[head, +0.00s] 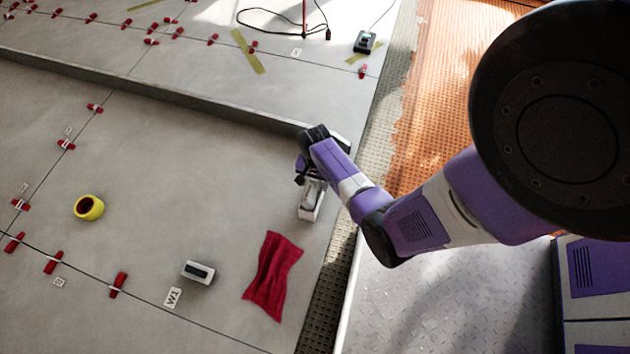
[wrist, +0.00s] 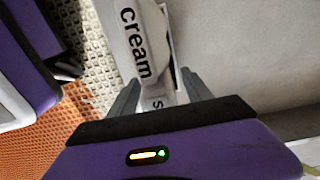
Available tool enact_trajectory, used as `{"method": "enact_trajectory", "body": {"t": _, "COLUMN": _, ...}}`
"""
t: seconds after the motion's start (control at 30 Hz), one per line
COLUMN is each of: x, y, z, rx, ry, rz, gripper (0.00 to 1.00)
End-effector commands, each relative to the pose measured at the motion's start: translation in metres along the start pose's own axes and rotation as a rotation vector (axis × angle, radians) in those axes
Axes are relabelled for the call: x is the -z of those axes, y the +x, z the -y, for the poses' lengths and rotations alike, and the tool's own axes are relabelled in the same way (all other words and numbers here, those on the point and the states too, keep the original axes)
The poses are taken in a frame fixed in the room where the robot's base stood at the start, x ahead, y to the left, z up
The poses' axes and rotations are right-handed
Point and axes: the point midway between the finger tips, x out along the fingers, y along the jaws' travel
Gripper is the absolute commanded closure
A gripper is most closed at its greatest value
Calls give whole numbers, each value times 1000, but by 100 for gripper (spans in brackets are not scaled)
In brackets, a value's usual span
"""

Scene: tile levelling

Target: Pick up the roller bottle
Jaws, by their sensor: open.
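My gripper (head: 303,174) is above the right edge of the grey tiles in the head view, over a small white open box (head: 310,212). In the wrist view my gripper (wrist: 162,90) is open, with one finger on each side of a white item (wrist: 131,30) lettered "cream". A second white piece with a letter "S" shows lower between the fingers, partly hidden by my gripper. The white box wall also shows in the wrist view (wrist: 172,45). I cannot tell which of these white items is the roller bottle, nor whether the fingers touch anything.
A red cloth (head: 272,276), a white-grey block with a dark slot (head: 198,272), a tag marked W1 (head: 173,297) and a yellow tape roll (head: 89,207) lie on the tiles. Several red wedges line the joints. A raised tile edge (head: 180,97) runs behind.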

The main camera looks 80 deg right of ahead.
Motion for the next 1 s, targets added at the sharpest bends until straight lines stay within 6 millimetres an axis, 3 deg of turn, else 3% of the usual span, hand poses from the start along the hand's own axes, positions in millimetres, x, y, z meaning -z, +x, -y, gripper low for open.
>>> {"method": "enact_trajectory", "body": {"t": 0.13, "x": 0, "y": -1, "z": 0, "rx": 0, "ry": 0, "rz": 0, "gripper": 42}}
{"method": "enact_trajectory", "body": {"t": 0.43, "x": 0, "y": -1, "z": 0, "rx": 0, "ry": 0, "rz": 0, "gripper": 100}}
{"method": "enact_trajectory", "body": {"t": 0.77, "x": 0, "y": -4, "z": 0, "rx": 1, "ry": 0, "rz": -1, "gripper": 100}}
{"method": "enact_trajectory", "body": {"t": 1.0, "x": 0, "y": -28, "z": 1, "rx": 1, "ry": -1, "rz": -1, "gripper": 100}}
